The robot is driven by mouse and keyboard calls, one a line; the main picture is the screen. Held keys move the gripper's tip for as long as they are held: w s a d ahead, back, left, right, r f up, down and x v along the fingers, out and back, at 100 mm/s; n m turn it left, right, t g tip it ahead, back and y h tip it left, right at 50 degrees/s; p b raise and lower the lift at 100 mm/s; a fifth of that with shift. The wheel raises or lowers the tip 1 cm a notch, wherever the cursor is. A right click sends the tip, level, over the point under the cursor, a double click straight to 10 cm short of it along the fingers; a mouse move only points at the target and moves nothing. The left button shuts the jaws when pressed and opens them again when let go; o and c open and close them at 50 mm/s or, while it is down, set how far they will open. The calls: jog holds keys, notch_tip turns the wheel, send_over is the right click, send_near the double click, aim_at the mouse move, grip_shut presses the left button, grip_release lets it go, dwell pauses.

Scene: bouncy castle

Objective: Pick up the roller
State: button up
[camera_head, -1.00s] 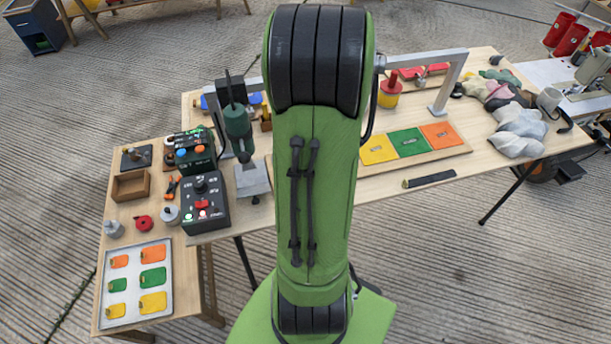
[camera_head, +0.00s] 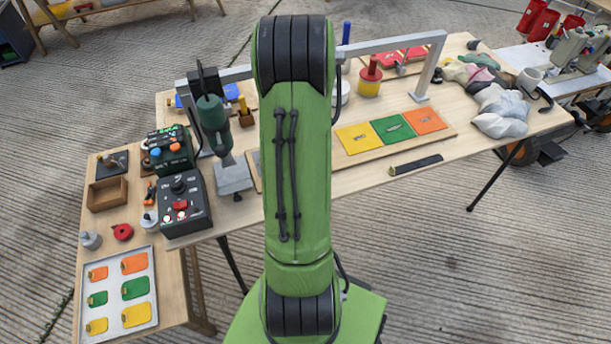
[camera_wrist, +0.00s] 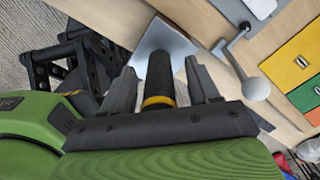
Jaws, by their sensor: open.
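My gripper (camera_wrist: 160,88) is open in the wrist view, pointing down toward the table. Between its two grey fingers is a dark upright cylinder (camera_wrist: 159,76) with a yellow band, in front of a pale grey plate (camera_wrist: 160,42). It may be the roller's handle, but I cannot tell for certain. The fingers stand on either side of it with gaps visible. In the head view my green arm covers the middle of the table and hides the gripper and that cylinder.
A grey crank with a round knob (camera_wrist: 255,87) stands close right of the fingers. A green tool (camera_head: 212,122) hangs left of my arm beside a black control box (camera_head: 184,205). Coloured panels (camera_head: 390,130) and a black strip (camera_head: 415,165) lie right. Bare tabletop shows along the front right.

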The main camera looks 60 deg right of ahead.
jog(key=shift+r, duration=0.1)
grip_shut()
